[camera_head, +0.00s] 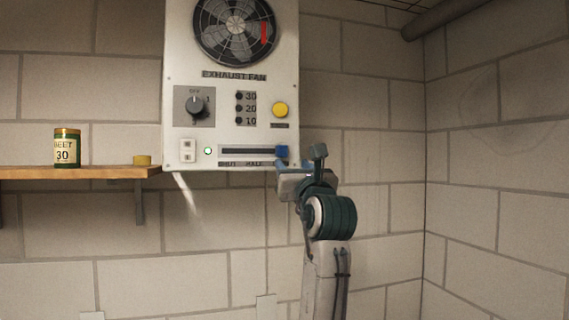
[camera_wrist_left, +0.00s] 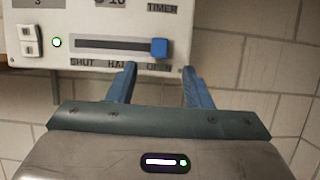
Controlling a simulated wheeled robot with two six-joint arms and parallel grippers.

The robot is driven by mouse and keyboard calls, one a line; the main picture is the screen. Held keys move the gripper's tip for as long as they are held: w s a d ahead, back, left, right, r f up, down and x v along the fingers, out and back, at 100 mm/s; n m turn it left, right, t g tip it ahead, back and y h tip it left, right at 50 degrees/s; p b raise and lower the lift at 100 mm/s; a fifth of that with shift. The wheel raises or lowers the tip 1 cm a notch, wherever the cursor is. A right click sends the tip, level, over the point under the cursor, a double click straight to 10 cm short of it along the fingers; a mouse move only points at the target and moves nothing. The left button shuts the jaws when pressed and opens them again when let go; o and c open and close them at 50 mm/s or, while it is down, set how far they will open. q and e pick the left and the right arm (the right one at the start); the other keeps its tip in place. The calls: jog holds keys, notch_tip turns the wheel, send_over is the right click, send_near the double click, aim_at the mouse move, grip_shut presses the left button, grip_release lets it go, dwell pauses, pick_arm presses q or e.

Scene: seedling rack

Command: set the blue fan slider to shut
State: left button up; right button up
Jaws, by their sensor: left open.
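The blue fan slider (camera_head: 281,151) sits at the right end of a dark horizontal slot (camera_head: 240,151) low on the exhaust fan panel. In the left wrist view the blue slider (camera_wrist_left: 159,48) stands above the OPEN label (camera_wrist_left: 159,67). The SHUT label (camera_wrist_left: 82,62) is under the left end of the slot, with a partly hidden label between them. My left gripper (camera_head: 300,160) is open and empty just in front of the panel's lower right corner. In the wrist view its two blue fingers are below and to either side of the slider, which looks clear of them. My right gripper is not in view.
The panel (camera_head: 220,90) also has a dark knob (camera_head: 196,106), a yellow button (camera_head: 280,109), a white rocker switch (camera_head: 187,151) and a lit green lamp (camera_head: 208,151). A wooden shelf (camera_head: 70,173) with a labelled tin (camera_head: 67,150) is at left. The wall right of the panel is clear.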

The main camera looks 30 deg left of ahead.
aim_at(283, 152)
pick_arm(q)
jog(key=p+x, duration=0.5)
jog(key=x, duration=0.2)
jog(key=shift+a+r, duration=0.1)
jog(key=shift+a, duration=0.05)
jog(key=shift+w+a, duration=0.35)
jog(key=shift+w, duration=0.1)
grip_shut()
